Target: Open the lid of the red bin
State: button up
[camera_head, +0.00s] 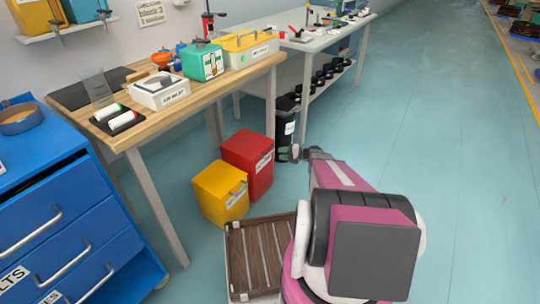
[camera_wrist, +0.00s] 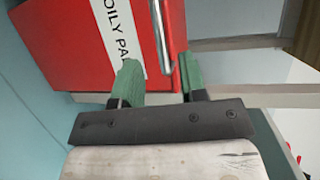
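The red bin (camera_head: 240,163) stands on the floor beside the yellow bin, and its lid (camera_head: 247,146) looks shut. In the wrist view the red bin (camera_wrist: 60,45) fills the upper left, with a white label reading "OILY PA" and a metal bar handle (camera_wrist: 160,35). My gripper (camera_head: 288,153) is just right of the red bin. In the wrist view its two green fingers (camera_wrist: 160,80) are apart, with the handle's lower end seen between them. I cannot tell whether either finger touches the handle.
The yellow bin (camera_head: 218,192) stands in front-left of the red bin. A black bin (camera_head: 285,125) is behind, close to my gripper. A brown slatted crate (camera_head: 237,258) lies in front. The wooden workbench (camera_head: 200,93) stands at the left. The floor at right is clear.

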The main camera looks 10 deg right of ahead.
aim_at(270, 153)
jog(key=x, duration=0.7)
jog(key=shift+w+a, duration=0.1)
grip_shut()
